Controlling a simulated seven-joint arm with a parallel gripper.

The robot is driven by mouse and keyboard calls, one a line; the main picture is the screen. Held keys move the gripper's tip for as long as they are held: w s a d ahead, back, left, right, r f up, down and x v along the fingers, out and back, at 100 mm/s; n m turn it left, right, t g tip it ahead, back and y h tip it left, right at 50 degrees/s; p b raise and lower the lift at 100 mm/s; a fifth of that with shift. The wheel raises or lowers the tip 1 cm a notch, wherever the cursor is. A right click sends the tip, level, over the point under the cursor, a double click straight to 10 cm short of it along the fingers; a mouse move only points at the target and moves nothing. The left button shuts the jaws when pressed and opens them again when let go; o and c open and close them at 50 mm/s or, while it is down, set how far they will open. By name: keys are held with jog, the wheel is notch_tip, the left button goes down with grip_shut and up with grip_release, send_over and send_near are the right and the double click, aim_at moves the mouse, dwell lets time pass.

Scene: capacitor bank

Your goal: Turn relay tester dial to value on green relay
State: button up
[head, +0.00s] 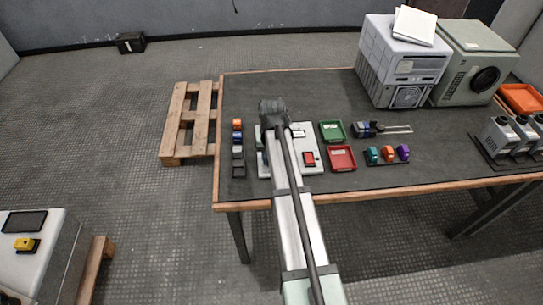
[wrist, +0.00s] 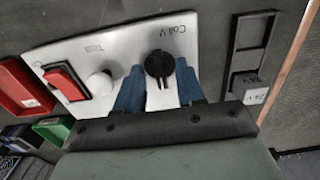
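The white relay tester (head: 308,158) lies on the table, partly hidden under my arm in the head view. In the wrist view its panel (wrist: 75,45) appears upside down, with a black dial (wrist: 160,65) marked "Coil V". My gripper (wrist: 160,88) has its two blue fingers apart, one on each side of the dial; I cannot tell if they touch it. The dial's scale values are not readable. A green-teal relay (head: 372,154) stands in a row beside an orange relay (head: 388,153) and a purple relay (head: 403,152); its value is unreadable.
The tester also has a red switch (wrist: 66,81) and a white knob (wrist: 100,83). A green tray (head: 332,131) and a red tray (head: 341,158) stand right of it. A dark slotted rack (head: 238,153) lies left. Large grey machines (head: 402,62) stand at the back right.

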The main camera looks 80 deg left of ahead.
grip_shut()
dwell(0.3)
jog(key=shift+m, duration=0.3)
jog(key=m, duration=1.1)
dwell(0.3)
jog(key=shift+m, duration=0.3)
dwell(0.3)
grip_release()
